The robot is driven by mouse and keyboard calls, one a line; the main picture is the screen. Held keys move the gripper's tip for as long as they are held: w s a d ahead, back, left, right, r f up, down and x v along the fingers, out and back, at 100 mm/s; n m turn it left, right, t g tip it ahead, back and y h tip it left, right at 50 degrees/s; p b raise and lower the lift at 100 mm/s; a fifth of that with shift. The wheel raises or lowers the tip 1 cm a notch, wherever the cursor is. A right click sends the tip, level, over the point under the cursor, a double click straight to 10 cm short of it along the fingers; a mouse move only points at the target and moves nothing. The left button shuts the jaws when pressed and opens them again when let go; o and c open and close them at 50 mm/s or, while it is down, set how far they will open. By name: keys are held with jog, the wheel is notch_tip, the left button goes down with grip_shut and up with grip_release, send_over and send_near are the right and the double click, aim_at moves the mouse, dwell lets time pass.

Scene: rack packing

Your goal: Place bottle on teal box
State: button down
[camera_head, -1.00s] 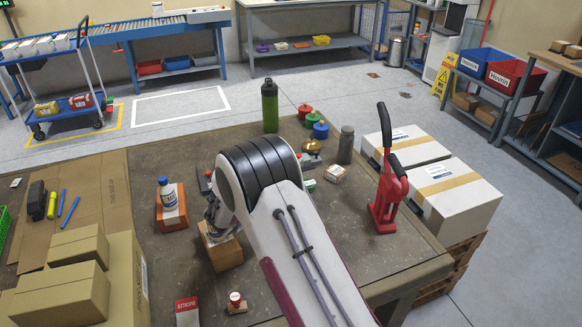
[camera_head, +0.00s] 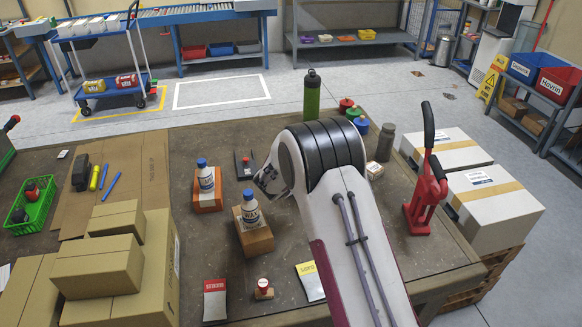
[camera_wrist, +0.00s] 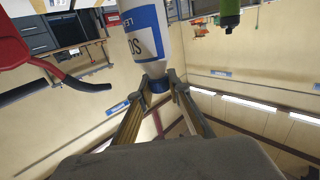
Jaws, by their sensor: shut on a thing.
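My gripper (camera_wrist: 160,82) is shut on the blue cap of a white bottle (camera_wrist: 145,35) with a blue label, in the wrist view. A second white bottle with blue cap (camera_head: 206,175) stands upright on an orange box (camera_head: 209,203). A third bottle (camera_head: 249,209) stands upright on a light brown box (camera_head: 255,240), left of and in front of my gripper. I cannot make out a teal box; my arm hides part of the table.
Cartons (camera_head: 112,262) fill the table's left front. A green bottle (camera_head: 312,95), a grey bottle (camera_head: 385,142) and coloured round-topped items (camera_head: 361,124) stand at the back. A red lever tool (camera_head: 425,200) stands at the right. A black device (camera_head: 245,165) lies beside the orange box.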

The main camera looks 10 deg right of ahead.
jog(key=w+a+r+n+t+y, duration=0.2)
jog(key=w+a+n+t+y, duration=0.3)
jog(key=w+a+y, duration=0.3)
jog(key=w+a+n, duration=0.1)
jog(key=w, duration=0.1)
jog(key=shift+w+a+r, duration=0.25)
jog(key=shift+w, duration=0.05)
jog(key=shift+f, duration=0.1)
notch_tip(320, 180, down, 6)
dwell(0.4)
jog(key=shift+f, duration=0.1)
jog(key=shift+f, duration=1.8)
jog(key=shift+f, duration=0.15)
